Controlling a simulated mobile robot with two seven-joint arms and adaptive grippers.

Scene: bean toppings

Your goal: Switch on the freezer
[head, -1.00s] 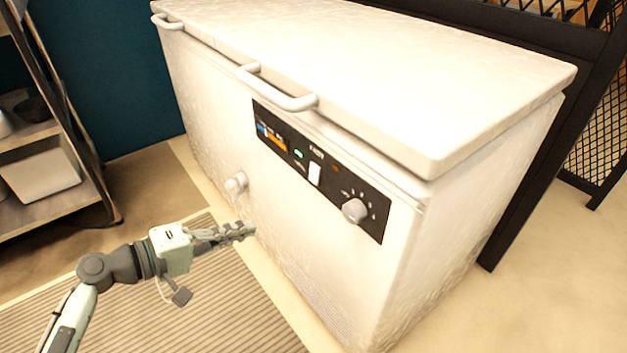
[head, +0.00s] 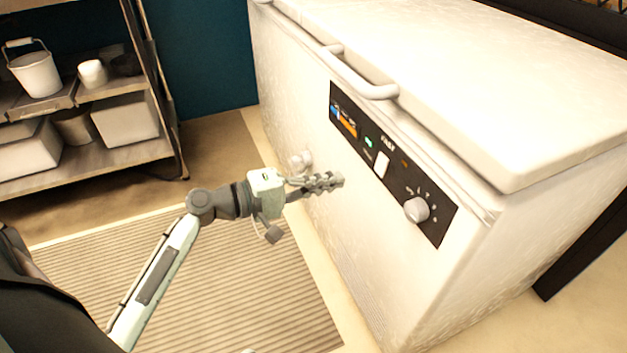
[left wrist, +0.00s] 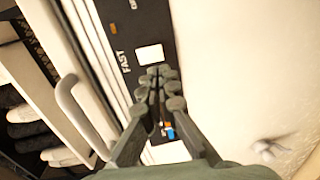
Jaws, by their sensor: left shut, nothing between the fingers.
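The white chest freezer (head: 330,225) stands on the right in the head view, with its lid closed. Its black control panel (head: 437,217) carries a lit green light (head: 368,142), a white rocker switch (head: 382,165) and a round knob (head: 416,210). My left gripper (head: 340,181) is shut and empty, its fingers pointing at the freezer front, left of and below the switch in the picture. In the left wrist view the shut fingertips (left wrist: 160,75) overlap the panel just below the white switch (left wrist: 150,54); contact cannot be told. My right gripper is not in view.
A drain knob (head: 300,159) sticks out of the freezer front behind my left gripper. A lid handle (head: 365,82) juts out above the panel. A shelf with a bucket (head: 36,72) and bins stands at the left. A ribbed mat (head: 225,300) lies on open floor.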

